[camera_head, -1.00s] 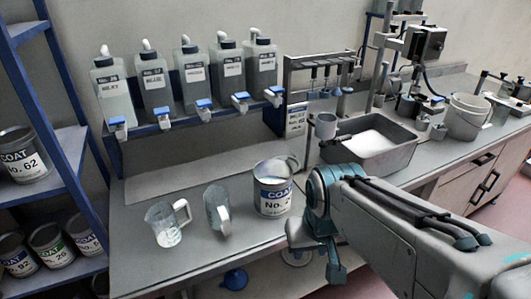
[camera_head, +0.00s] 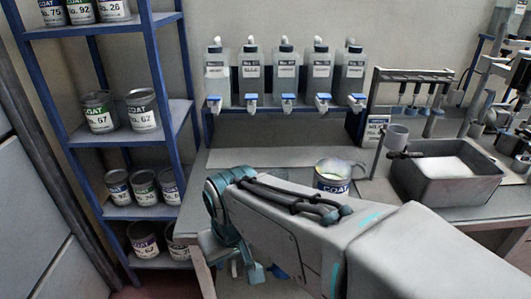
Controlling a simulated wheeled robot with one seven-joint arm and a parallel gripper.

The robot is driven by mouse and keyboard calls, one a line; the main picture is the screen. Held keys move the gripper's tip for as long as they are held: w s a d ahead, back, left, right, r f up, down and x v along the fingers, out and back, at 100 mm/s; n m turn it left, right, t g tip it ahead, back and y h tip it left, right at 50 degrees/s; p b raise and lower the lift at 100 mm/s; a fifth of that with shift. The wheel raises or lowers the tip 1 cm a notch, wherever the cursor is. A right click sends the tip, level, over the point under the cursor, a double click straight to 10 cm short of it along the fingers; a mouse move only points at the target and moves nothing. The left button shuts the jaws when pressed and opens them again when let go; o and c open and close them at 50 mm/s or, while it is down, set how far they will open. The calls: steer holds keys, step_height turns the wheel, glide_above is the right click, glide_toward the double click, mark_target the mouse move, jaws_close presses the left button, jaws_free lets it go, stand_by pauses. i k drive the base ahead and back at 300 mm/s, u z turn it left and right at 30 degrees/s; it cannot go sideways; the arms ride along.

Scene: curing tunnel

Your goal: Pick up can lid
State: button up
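My gripper (camera_head: 233,262) hangs low in front of the bench's left part, apart from the can. Its fingers point down and are small and partly hidden by the wrist, so I cannot tell whether it is open or shut.
A blue shelf rack (camera_head: 188,120) with several COAT cans stands at left. Several dispenser bottles (camera_head: 284,68) line the bench's back. A grey basin (camera_head: 446,180) with white contents sits at right. My arm hides the bench's front. The bench's back left is clear.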

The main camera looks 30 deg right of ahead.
mark_target(360, 171)
steer(key=u, duration=0.85)
steer(key=k, duration=1.4)
steer(key=z, duration=1.85)
steer(key=i, duration=0.5)
steer(key=u, duration=0.05)
